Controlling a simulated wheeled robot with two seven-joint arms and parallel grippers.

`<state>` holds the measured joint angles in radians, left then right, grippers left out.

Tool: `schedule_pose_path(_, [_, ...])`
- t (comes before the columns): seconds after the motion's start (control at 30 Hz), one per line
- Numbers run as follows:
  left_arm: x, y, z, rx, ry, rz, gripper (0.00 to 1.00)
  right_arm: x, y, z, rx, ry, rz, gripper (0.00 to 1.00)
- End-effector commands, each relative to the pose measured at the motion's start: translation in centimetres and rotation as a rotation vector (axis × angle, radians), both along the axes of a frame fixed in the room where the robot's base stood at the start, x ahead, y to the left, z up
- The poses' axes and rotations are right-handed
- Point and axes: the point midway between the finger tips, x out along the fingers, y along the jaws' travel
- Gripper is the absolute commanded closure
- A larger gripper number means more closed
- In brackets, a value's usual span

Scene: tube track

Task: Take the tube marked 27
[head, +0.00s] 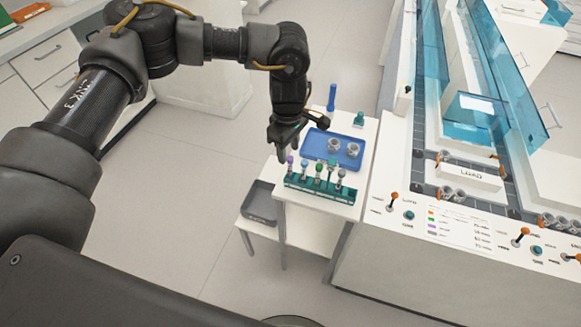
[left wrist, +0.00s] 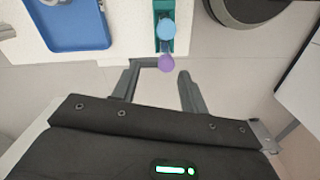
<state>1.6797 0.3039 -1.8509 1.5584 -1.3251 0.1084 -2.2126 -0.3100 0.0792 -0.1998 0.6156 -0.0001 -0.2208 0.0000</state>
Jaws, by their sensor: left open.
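A green rack (head: 318,194) on the small white table holds several upright tubes with coloured caps. The purple-capped tube (head: 290,161) stands at its left end, with a blue-capped tube (head: 304,164) and a green-capped tube (head: 318,169) beside it. No number is readable on any tube, so I cannot tell which is 27. My left gripper (head: 283,142) is open and empty above the rack's left end. In the left wrist view, the purple cap (left wrist: 166,63) shows near the gap between the open fingertips (left wrist: 160,78), with the blue cap (left wrist: 166,28) beyond it. My right gripper is out of view.
A blue tray (head: 318,151) with two grey holders stands behind the rack. A blue upright piece (head: 332,97) stands at the table's back. A grey bin (head: 259,203) sits lower left. A track bench (head: 432,240) with blue clear covers stands to the right.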

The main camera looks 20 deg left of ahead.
Motion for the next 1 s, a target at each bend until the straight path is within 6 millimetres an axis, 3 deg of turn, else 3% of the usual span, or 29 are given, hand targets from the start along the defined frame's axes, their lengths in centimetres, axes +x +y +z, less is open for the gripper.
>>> schedule_pose_path(0.23, [0.0,-0.2,-0.7,0.001,-0.001,-0.003,0.56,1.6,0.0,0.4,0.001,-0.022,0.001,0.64])
schedule_pose_path(0.43, [-0.9,-0.6,-3.1,0.001,0.003,-0.003,0.56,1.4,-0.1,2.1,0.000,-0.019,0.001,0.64])
schedule_pose_path(0.6, [-0.8,-0.7,-5.3,0.000,0.001,-0.002,0.56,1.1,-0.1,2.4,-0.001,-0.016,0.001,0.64])
schedule_pose_path(0.87, [-0.8,-0.6,-5.7,0.000,-0.002,-0.003,0.56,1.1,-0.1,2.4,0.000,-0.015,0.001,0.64])
schedule_pose_path(1.0, [-0.8,-0.6,-5.7,0.001,-0.001,-0.003,0.71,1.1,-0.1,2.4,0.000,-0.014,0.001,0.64])
